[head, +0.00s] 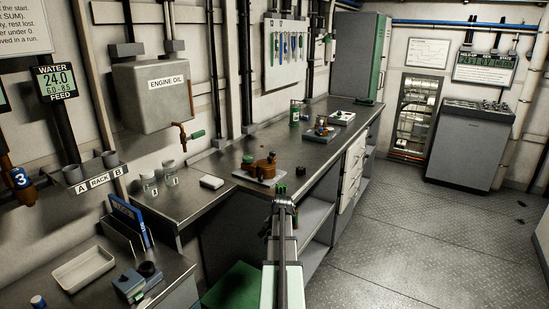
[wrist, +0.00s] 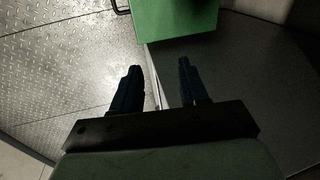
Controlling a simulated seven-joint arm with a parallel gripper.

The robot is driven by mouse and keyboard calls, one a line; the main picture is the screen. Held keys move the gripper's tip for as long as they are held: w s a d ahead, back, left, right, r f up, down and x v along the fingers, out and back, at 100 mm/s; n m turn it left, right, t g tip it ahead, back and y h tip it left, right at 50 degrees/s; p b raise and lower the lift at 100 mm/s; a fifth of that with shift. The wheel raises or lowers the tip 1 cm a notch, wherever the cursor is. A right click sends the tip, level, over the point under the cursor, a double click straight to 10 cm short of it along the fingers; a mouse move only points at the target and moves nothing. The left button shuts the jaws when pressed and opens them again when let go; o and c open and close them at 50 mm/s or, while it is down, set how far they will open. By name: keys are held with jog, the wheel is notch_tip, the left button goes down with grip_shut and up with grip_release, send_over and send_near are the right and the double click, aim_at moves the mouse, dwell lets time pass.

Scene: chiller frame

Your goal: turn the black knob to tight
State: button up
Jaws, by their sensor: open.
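My gripper (head: 283,204) is in front of the long bench's near edge in the head view. In the wrist view its two dark fingers (wrist: 159,68) are apart with nothing between them. A black round piece (head: 150,269) sits on a blue-grey device (head: 131,287) on the near left counter, well away from my gripper. I cannot tell which dark part is the black knob, nor read any tight mark.
A green box (wrist: 175,20) is below my gripper, beside the patterned metal floor (wrist: 65,65). Small dark green pieces lie by the bench edge near my gripper. A white tray (head: 82,271) and a blue binder (head: 130,220) are at left.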

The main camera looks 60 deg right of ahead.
jog(key=s+d+r+h, duration=0.1)
jog(key=s+d+r, duration=0.2)
jog(key=d+r, duration=0.3)
jog(key=s+d+r+t, duration=0.1)
jog(key=s+d+r, duration=0.3)
jog(key=d+r, duration=0.25)
jog(key=s+d+r+h, duration=0.1)
jog(key=s+d+r, duration=0.2)
jog(key=d+r, duration=0.3)
jog(key=n+y, duration=0.4)
jog(key=n, duration=1.8)
send_near(273, 155)
jog(key=shift+t, duration=0.4)
jog(key=x, duration=0.5)
jog(key=d+x, duration=0.1)
jog(key=x, duration=0.2)
jog(key=shift+w+d, duration=0.1)
jog(key=shift+w, duration=0.05)
jog(key=c, duration=0.8)
